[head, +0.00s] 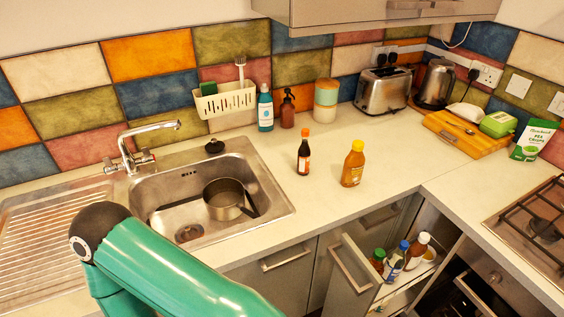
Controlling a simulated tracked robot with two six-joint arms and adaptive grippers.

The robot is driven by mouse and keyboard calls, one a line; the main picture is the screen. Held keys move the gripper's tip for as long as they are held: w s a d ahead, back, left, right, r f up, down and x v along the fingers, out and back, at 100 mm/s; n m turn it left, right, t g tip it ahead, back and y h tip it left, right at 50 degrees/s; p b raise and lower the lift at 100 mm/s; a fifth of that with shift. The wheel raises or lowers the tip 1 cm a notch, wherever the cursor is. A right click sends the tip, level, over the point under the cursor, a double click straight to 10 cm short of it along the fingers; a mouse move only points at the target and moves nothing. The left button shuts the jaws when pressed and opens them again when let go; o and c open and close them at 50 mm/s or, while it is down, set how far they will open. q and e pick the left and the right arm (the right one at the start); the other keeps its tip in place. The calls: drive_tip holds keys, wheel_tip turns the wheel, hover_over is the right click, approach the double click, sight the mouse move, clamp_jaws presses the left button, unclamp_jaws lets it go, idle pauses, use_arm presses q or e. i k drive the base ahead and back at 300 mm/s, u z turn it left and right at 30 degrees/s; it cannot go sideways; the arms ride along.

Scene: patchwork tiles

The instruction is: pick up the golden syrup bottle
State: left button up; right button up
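The golden syrup bottle (352,168) is an amber squeeze bottle with a yellow cap. It stands upright on the pale worktop (310,205), near its front edge and to the right of the sink. A dark sauce bottle (304,156) with an orange-red cap and label stands a short way to its left, apart from it. A green link of my arm fills the lower left, in front of the sink and drainer. Neither of my grippers shows in the head view. Nothing touches the syrup bottle.
A sink (270,205) holds a pan (224,198). An open pull-out drawer (349,283) below the syrup bottle holds several bottles. A toaster (384,91), kettle (435,84) and wooden board (455,133) stand behind right; a hob (540,215) is far right. Worktop around the syrup bottle is clear.

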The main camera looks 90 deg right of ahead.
sight(354, 163)
drive_tip(key=u, duration=0.6)
drive_tip(key=i, duration=0.15)
drive_tip(key=u, duration=3.45)
drive_tip(key=i, duration=0.55)
drive_tip(key=u, duration=5.7)
drive_tip(key=i, duration=0.5)
